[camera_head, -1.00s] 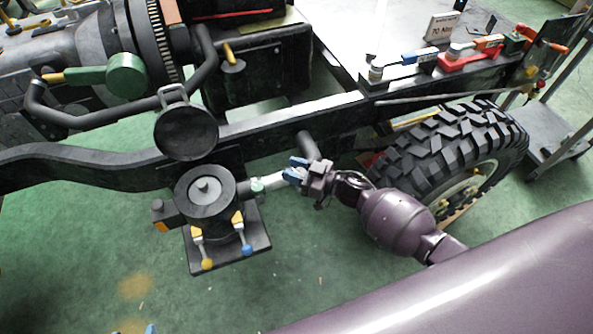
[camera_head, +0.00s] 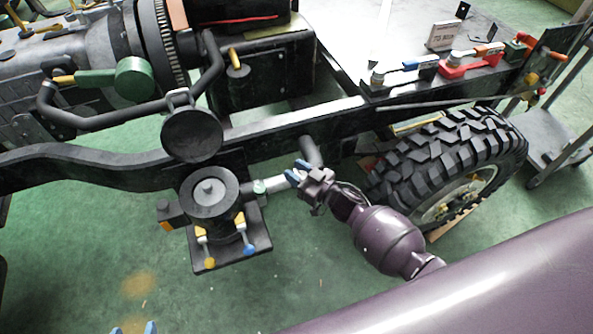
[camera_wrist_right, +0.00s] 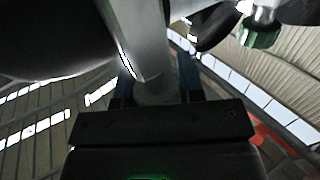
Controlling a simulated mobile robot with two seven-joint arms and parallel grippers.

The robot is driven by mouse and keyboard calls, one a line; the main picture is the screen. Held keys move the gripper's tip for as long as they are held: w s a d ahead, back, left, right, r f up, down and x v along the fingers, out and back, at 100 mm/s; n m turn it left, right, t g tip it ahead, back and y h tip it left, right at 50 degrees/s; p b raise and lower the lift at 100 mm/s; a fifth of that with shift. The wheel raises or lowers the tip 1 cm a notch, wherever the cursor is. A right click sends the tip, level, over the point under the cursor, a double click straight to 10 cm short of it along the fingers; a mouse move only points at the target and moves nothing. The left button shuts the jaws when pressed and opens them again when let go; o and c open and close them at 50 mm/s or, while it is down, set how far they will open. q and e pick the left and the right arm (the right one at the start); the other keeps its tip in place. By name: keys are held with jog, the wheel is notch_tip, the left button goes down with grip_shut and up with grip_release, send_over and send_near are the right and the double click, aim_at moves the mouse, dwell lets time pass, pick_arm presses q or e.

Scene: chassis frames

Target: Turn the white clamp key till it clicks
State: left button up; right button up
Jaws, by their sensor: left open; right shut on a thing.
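The white clamp key (camera_head: 276,184) sticks out to the right from the side of a dark round housing (camera_head: 209,197) under the chassis rail. My right gripper (camera_head: 295,174) has its blue fingers shut on the key's outer end. In the right wrist view the key is a pale bar (camera_wrist_right: 148,40) running up from between the dark blue fingers (camera_wrist_right: 157,88). The key's grip end is partly hidden by the fingers. Only the blue fingertips of my left gripper (camera_head: 133,328) show, apart and empty, at the bottom edge.
A round dark cap (camera_head: 192,135) stands above the housing. Yellow and blue tipped levers (camera_head: 226,246) are on its front. The chassis rail (camera_head: 290,124) runs behind, and a large tyre (camera_head: 447,160) stands close right of my right arm. Green floor is open at lower left.

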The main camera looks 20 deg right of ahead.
jog(key=o, duration=0.9)
jog(key=shift+c, duration=0.2)
pick_arm(q)
jog(key=shift+w+r, duration=0.15)
jog(key=shift+r, duration=0.1)
pick_arm(e)
jog(key=shift+o, duration=0.3)
pick_arm(q)
jog(key=shift+d, duration=0.1)
pick_arm(e)
jog(key=shift+s+d, duration=0.25)
jog(key=shift+s, duration=0.05)
pick_arm(q)
jog(key=shift+s+a+r+p, duration=0.2)
jog(key=shift+r+p, duration=0.1)
jog(key=shift+p, duration=0.3)
pick_arm(e)
jog(key=v, duration=1)
pick_arm(q)
jog(key=shift+d, duration=0.1)
